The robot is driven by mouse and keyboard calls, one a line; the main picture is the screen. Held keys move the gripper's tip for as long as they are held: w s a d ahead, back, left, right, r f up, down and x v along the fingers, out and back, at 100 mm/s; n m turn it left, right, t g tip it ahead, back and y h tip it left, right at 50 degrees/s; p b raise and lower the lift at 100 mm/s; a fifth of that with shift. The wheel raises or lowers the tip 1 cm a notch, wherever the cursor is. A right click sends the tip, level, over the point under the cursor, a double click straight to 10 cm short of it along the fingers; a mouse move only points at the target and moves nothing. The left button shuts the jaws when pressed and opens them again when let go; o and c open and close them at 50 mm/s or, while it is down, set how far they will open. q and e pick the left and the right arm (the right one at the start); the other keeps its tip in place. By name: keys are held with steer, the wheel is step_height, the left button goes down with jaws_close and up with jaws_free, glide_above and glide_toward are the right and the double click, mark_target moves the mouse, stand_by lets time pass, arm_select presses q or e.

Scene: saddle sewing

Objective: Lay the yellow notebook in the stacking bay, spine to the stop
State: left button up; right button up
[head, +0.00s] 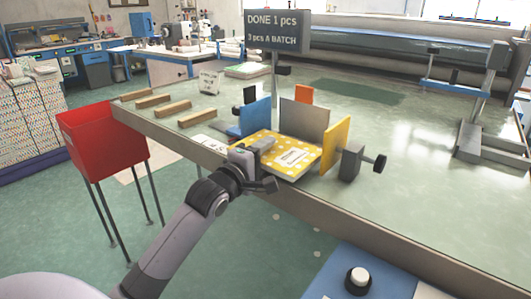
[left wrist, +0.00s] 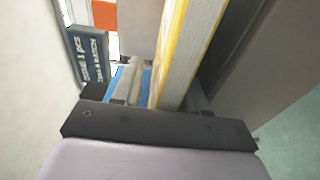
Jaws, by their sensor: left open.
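The yellow notebook (head: 296,155), with white dots and a pale label, lies flat in the stacking bay on the bench. Around the bay stand a blue plate (head: 254,116), a grey plate (head: 304,121) at the back and a yellow plate (head: 336,144) at the right. My left gripper (head: 262,148) is open at the notebook's near left edge. In the left wrist view the notebook's pale edge (left wrist: 190,55) runs between the fingers; contact cannot be told. Which edge is the spine is unclear. My right gripper is not in view.
A dark clamp with a knob (head: 352,162) stands right of the bay. A sign (head: 277,31) reads "DONE 1 pcs, 3 pcs A BATCH". A white button (head: 358,278) is at the front.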

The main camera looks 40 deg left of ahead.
arm_select(q)
steer(key=shift+f+p, duration=0.3)
steer(key=shift+f, duration=0.3)
steer(key=shift+s, duration=0.3)
steer(key=s+p, duration=0.4)
steer(key=s, duration=0.5)
steer(key=shift+s+a+r, duration=0.2)
steer(key=shift+a+r, duration=0.1)
steer(key=shift+a, duration=0.1)
stand_by(0.4)
stand_by(0.6)
steer(key=s+d+f+m+g+h, duration=0.1)
steer(key=s+d+f+m+g, duration=0.1)
steer(key=s+d+f+m, duration=0.3)
steer(key=s+d+f+m+g, duration=0.3)
steer(key=s+d+f+m, duration=0.2)
steer(key=f+m, duration=0.3)
steer(key=s+d+f+m+g+h+p, duration=0.1)
steer(key=s+d+f+m, duration=0.4)
steer(key=f, duration=0.8)
steer(key=s+m+g, duration=0.1)
steer(key=m, duration=0.1)
steer(key=shift+f+m+g+h, duration=0.3)
steer(key=shift+f, duration=0.05)
